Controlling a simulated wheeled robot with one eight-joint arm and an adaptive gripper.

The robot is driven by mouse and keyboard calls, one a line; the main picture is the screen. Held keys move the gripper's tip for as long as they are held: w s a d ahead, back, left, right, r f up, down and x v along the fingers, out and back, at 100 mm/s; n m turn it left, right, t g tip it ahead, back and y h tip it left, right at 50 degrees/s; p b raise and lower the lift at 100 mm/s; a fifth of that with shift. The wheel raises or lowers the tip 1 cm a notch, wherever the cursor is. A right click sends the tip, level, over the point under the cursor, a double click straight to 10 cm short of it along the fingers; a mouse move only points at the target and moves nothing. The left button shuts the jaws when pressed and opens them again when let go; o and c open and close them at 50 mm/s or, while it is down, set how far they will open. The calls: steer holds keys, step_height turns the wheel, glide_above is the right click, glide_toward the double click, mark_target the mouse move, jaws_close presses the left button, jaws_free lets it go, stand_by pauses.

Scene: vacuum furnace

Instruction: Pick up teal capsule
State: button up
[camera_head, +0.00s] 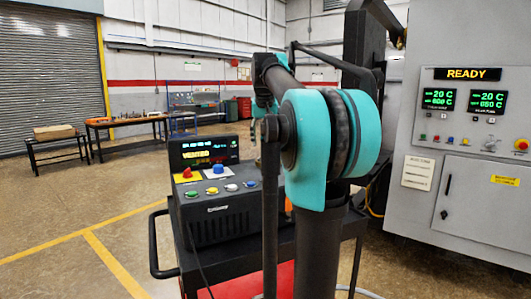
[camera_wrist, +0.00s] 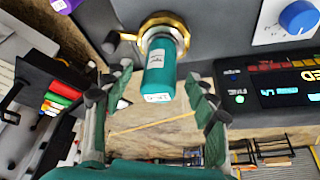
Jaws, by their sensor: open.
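The teal capsule (camera_wrist: 160,72) shows in the wrist view, a cylinder with a white label on its end. Its far end meets a brass-coloured ring (camera_wrist: 162,22) on a dark surface. My gripper (camera_wrist: 160,84) is open, with one green-and-black finger to the left of the capsule and one to the right. Gaps show between both fingers and the capsule. In the head view my own arm blocks the middle, and I cannot make out the capsule or the gripper there.
A purple object (camera_wrist: 65,4) is at the wrist view's top left. A blue knob (camera_wrist: 298,16) and a lit display (camera_wrist: 281,82) are at the right. In the head view, a black control box (camera_head: 216,212) stands left of my arm and a grey cabinet (camera_head: 460,200) right. Open floor lies left.

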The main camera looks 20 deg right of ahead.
steer(key=shift+x, duration=0.85)
jaws_close()
